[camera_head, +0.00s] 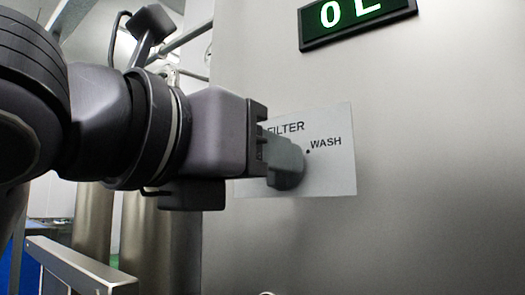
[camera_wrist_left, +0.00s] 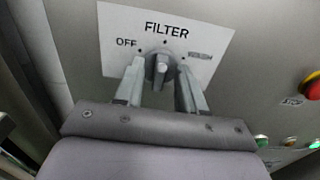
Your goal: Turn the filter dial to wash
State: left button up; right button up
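The filter dial (camera_wrist_left: 158,67) is a grey round knob with a raised grip bar, on a white plate (camera_wrist_left: 205,38) marked FILTER, OFF at left and WASH at right. In the left wrist view its grip bar looks roughly upright, between the two marks; which end points is hard to tell. My left gripper (camera_wrist_left: 160,68) is open, with one finger on each side of the dial and a small gap showing on both sides. My right gripper is not in view.
The plate is on a broad steel panel (camera_head: 430,190). A lit display (camera_head: 358,14) reading "0 L" is above it. A red button (camera_wrist_left: 312,86) marked STOP and green lights (camera_wrist_left: 262,141) are to the right. Steel cylinders (camera_head: 150,235) and a metal rail (camera_head: 75,262) stand at left.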

pick_arm(q)
grip_shut()
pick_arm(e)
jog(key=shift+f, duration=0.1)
pick_arm(q)
jog(key=shift+s+d+f+m+b, duration=0.1)
jog(key=shift+m+b, duration=1.3)
jog(key=shift+m, duration=1.6)
jog(key=shift+d+f+m+b, duration=0.1)
jog(key=shift+m+b, duration=1.25)
jog(key=shift+m, duration=1.65)
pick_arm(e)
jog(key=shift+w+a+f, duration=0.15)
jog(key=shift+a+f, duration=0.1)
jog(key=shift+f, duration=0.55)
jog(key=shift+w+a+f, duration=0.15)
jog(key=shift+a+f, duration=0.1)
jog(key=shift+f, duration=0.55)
